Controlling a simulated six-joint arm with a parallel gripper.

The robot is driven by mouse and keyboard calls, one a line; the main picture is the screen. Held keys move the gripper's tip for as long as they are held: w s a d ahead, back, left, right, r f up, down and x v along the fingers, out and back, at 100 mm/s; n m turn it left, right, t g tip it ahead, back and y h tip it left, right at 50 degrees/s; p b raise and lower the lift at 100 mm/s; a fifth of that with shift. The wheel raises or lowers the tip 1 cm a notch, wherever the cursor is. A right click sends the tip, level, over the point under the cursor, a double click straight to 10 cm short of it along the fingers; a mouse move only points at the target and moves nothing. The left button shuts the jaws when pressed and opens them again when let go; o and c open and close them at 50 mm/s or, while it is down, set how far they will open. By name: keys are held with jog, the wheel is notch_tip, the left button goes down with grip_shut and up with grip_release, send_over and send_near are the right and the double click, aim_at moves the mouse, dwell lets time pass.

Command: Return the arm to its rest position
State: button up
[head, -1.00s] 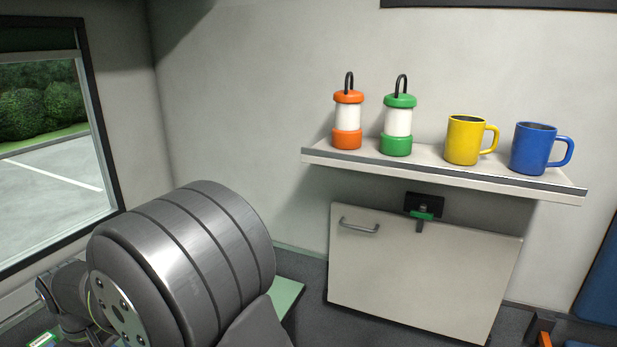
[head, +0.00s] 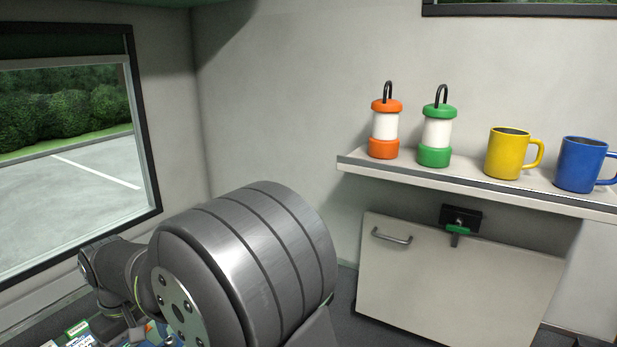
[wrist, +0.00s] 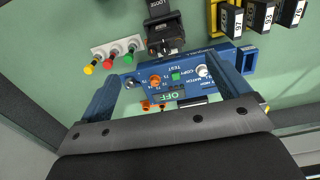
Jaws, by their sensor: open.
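My gripper (wrist: 170,92) shows in the wrist view with its two blue fingers spread wide apart. It is open, and I see nothing held between the fingers. Beyond the fingers is a blue test panel (wrist: 190,72) with an orange knob, a white knob, a green square and a display reading OFF. Whether the fingers touch it I cannot tell. In the head view my arm's large grey joint (head: 240,260) fills the lower middle, and the gripper's fingers are not visible there.
A wall shelf (head: 480,190) holds an orange lantern (head: 384,128), a green lantern (head: 436,130), a yellow mug (head: 507,155) and a blue mug (head: 580,165). Below is a white cabinet door (head: 450,280). The wrist view shows coloured buttons (wrist: 112,54), a black LOOSE block (wrist: 162,32) and numbered black blocks (wrist: 262,18).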

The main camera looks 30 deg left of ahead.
jog(key=shift+w+d, duration=0.15)
jog(key=shift+w, duration=0.25)
jog(key=shift+o, duration=0.3)
jog(key=shift+o, duration=0.4)
jog(key=shift+d+r, duration=0.1)
jog(key=shift+r, duration=0.05)
jog(key=s+d+r, duration=0.2)
jog(key=d+r, duration=0.5)
notch_tip(320, 180, down, 10)
jog(key=shift+w, duration=0.2)
jog(key=shift+a+r, duration=0.1)
jog(key=shift+r, duration=0.05)
notch_tip(320, 180, up, 10)
